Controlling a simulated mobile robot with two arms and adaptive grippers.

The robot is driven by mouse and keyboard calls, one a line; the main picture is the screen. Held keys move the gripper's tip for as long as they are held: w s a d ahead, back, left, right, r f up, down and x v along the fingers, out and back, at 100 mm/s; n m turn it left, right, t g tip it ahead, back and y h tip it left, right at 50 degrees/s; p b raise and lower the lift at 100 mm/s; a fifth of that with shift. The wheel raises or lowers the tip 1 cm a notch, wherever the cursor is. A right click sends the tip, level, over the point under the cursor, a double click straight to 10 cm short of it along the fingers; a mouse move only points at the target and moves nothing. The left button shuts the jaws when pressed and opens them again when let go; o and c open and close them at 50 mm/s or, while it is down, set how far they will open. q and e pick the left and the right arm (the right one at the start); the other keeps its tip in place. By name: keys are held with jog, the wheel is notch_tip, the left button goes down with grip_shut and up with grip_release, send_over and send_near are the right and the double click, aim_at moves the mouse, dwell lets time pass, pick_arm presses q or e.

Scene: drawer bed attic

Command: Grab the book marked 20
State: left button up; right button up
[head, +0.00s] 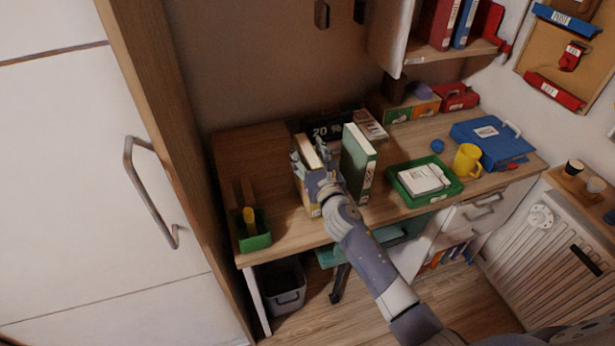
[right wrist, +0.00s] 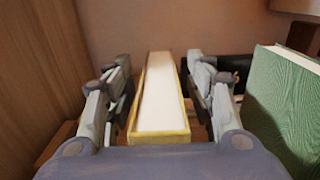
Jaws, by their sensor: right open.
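A yellow-covered book (head: 308,148) with pale page edges stands upright on the desk. My right gripper (head: 309,158) is open, with one finger on each side of this book. In the right wrist view the book (right wrist: 160,105) lies between the open fingers (right wrist: 160,78), with gaps showing on both sides. A green book (head: 357,165) stands upright just to the right; its cover also shows in the right wrist view (right wrist: 282,105). I cannot read a number on either book. My left gripper is not in view.
A dark sign reading "20 %" (head: 328,130) stands behind the books on the desk (head: 270,140). A green tray (head: 450,189) with white cards, a yellow mug (head: 467,160) and a blue binder (head: 490,142) are at the right. A green pen holder (head: 255,236) is at the front left.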

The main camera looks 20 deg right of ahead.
jog(key=shift+w, duration=0.1)
grip_shut()
jog(key=shift+r, duration=0.15)
jog(key=shift+r, duration=0.1)
